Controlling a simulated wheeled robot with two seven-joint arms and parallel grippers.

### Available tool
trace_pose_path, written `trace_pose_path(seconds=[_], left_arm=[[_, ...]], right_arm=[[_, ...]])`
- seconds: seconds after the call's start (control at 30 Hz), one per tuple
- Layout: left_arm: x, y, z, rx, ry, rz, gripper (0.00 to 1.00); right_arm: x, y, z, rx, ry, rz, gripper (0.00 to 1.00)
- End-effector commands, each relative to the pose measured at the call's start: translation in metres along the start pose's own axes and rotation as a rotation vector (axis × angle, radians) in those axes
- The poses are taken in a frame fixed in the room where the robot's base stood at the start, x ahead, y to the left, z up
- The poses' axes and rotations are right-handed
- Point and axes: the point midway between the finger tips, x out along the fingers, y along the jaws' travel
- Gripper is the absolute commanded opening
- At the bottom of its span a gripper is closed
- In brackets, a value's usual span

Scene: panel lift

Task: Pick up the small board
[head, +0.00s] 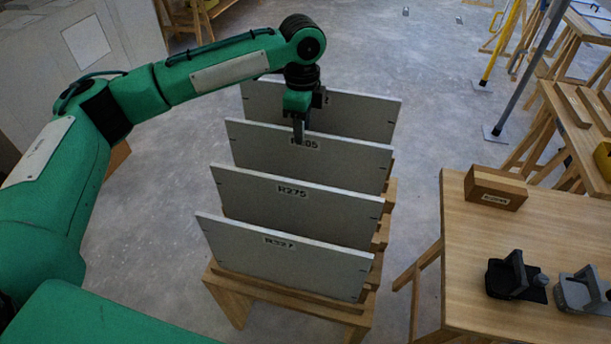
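Several grey boards stand on edge, one behind another, in a wooden rack (236,290). The front board (280,268) has a label I cannot read clearly. Behind it stands a board labelled R275 (300,212), then a board (345,160) whose label ends in 05 and is partly covered. The rearmost board (365,112) has its label mostly hidden by my gripper. The boards look alike in size. My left gripper (299,138) points down at the top edge of the 05 board, over its label. I cannot tell whether it touches the board or whether its fingers are apart.
A wooden table (470,260) at the right holds a wooden block (495,188), a black clamp-like fixture (515,277) and a grey one (582,292). Sawhorses and workbenches stand at the upper right. A yellow post (503,45) and a grey post (530,68) stand on the floor behind.

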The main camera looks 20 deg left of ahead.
Motion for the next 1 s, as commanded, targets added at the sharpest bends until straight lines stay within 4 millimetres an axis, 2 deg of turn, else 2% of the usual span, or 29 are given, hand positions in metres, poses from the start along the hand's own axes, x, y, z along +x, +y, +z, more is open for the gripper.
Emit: trace_pose_path(seconds=[0.17,0.4,0.5,0.77,0.93,1.0], left_arm=[[0.011,-0.001,-0.001,0.0,0.0,0.0,0.37],[0.047,-0.003,-0.005,0.0,-0.001,0.0,0.37],[0.055,-0.003,-0.006,0.0,0.0,-0.001,0.37],[0.057,-0.003,-0.006,0.001,0.0,-0.001,0.37],[0.057,-0.003,-0.006,0.0,0.0,-0.001,0.03],[0.057,-0.003,-0.006,0.001,0.0,-0.001,0.0]], right_arm=[[-0.001,0.0,0.0,0.0,0.0,0.0,0.36],[0.002,0.0,0.004,0.0,-0.006,0.0,0.36],[0.002,0.001,0.004,0.0,-0.007,0.001,0.36],[0.002,0.001,0.003,-0.001,-0.004,0.001,0.36],[0.001,0.001,0.002,-0.001,-0.002,0.001,0.36],[0.001,0.001,0.001,-0.001,-0.001,0.001,0.36]])
